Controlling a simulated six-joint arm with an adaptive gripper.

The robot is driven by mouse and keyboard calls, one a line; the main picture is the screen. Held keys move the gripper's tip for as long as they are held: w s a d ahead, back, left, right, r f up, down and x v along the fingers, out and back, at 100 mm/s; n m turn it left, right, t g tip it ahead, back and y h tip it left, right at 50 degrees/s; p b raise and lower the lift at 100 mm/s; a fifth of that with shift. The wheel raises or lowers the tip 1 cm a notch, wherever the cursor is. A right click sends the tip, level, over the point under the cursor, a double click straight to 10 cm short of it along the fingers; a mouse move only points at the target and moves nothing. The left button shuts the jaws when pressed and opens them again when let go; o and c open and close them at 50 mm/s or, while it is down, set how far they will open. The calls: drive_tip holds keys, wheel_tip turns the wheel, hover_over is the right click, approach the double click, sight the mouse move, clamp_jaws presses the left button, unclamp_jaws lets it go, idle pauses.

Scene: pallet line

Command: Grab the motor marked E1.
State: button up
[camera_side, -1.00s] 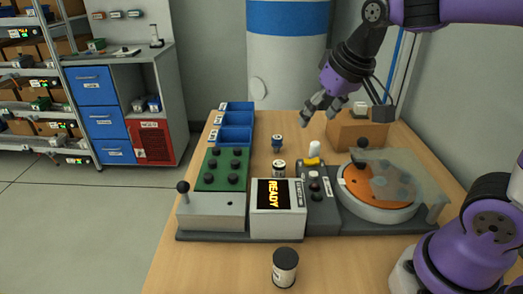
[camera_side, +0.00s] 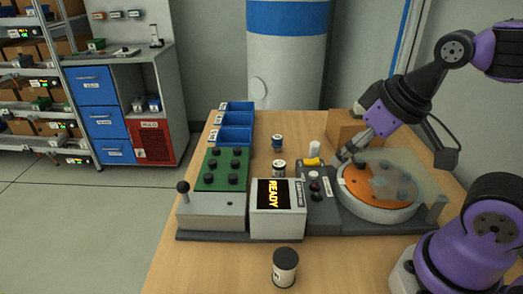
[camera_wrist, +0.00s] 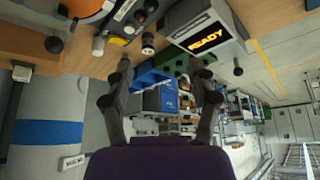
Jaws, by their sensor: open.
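No E1 marking is readable on any part. Several small cylinders could be motors. A black-capped one with a pale label (camera_side: 285,268) stands upright at the table's front. My gripper (camera_side: 346,154) is open and empty, tilted down beside the left rear edge of the orange turntable (camera_side: 358,184). Its two spread fingers (camera_wrist: 164,76) show in the wrist view with nothing between them.
The READY display box (camera_side: 278,222) and grey control box (camera_side: 319,200) stand left of the turntable. A clear cover (camera_side: 405,178) overhangs the turntable. Blue bins (camera_side: 236,134) and a green board (camera_side: 222,169) are at left. A cardboard box (camera_side: 345,126) stands behind. The front table is mostly clear.

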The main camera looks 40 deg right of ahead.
idle(0.4)
drive_tip(key=shift+o, duration=0.5)
